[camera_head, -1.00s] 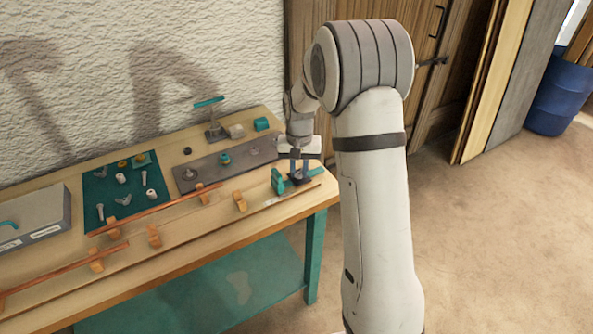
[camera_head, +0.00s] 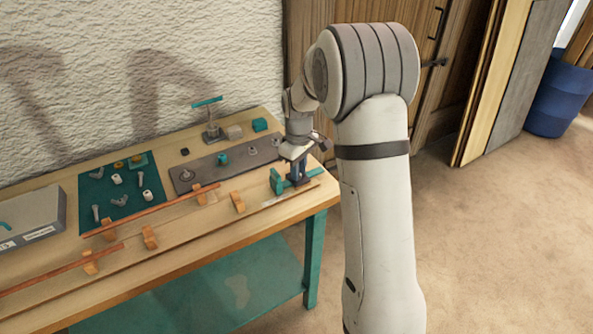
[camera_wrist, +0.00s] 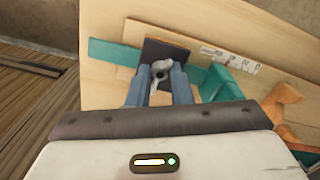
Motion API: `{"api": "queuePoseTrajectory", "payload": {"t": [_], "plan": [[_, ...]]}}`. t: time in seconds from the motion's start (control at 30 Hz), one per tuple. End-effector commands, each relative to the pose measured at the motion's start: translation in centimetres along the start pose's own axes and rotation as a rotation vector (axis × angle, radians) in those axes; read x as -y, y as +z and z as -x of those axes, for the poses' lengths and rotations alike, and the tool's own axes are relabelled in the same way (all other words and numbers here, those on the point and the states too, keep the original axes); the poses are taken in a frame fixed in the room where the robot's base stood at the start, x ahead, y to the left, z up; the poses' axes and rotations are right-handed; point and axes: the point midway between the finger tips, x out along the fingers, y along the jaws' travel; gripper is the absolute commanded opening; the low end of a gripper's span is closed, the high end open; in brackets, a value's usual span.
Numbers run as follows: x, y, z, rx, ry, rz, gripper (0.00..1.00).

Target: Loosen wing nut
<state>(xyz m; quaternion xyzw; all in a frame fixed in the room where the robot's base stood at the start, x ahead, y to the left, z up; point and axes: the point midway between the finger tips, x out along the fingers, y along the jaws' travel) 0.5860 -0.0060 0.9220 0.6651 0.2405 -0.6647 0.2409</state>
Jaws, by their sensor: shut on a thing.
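The grey wing nut (camera_wrist: 160,68) sits on a dark square plate (camera_wrist: 168,52) at the right end of the bench. My gripper (camera_wrist: 159,82) points down over it, with its blue fingers on either side of the nut, shut on it. The wings show just beyond the fingertips. In the head view my gripper (camera_head: 301,178) stands beside a teal clamp piece (camera_head: 277,181), and the nut is hidden there. A teal bar (camera_wrist: 112,52) runs under the plate in the wrist view.
A copper lath (camera_head: 155,208) rests on orange blocks (camera_head: 237,202) along the bench. A teal mat (camera_head: 93,196) with several loose parts and a grey plate (camera_head: 205,178) with fittings lie left of my gripper. A grey case (camera_head: 35,212) stands at the far left.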

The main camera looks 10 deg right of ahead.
Motion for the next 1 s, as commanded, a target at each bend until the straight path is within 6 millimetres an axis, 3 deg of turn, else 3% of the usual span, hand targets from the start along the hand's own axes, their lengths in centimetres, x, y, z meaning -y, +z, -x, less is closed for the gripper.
{"api": "queuePoseTrajectory", "payload": {"t": [0.5, 1.0], "plan": [[0.23, -0.16, -0.07, -0.002, -0.003, 0.399, 0.00], [0.37, -0.18, -0.09, -0.001, -0.005, 0.517, 0.00]]}}
